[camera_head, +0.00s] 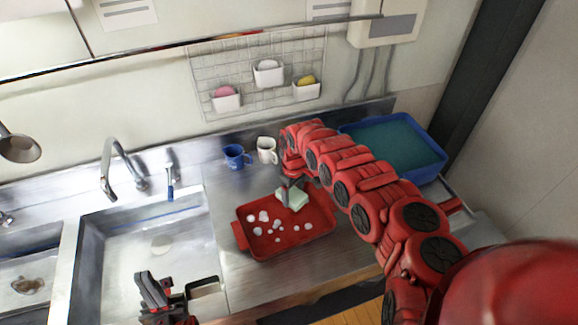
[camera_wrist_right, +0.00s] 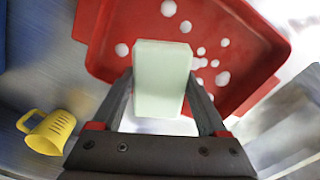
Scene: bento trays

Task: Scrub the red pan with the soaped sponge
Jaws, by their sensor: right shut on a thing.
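The red pan (camera_head: 285,246) lies on the steel counter right of the sink, with several white foam spots on its floor. My right gripper (camera_head: 288,186) is shut on the pale green sponge (camera_head: 293,199) at the pan's far side. In the right wrist view the sponge (camera_wrist_right: 162,75) sits between both fingers of the gripper (camera_wrist_right: 165,100), in front of the red pan (camera_wrist_right: 245,90). I cannot tell whether the sponge touches the pan floor. My left gripper (camera_head: 178,290) is open and empty over the sink's near edge.
A blue mug (camera_head: 234,156) and a white mug (camera_head: 266,150) stand behind the pan. A yellow mug (camera_wrist_right: 47,132) shows in the right wrist view. A blue tub (camera_head: 432,160) stands at right; the sink (camera_head: 150,270) with its tap (camera_head: 113,165) is at left.

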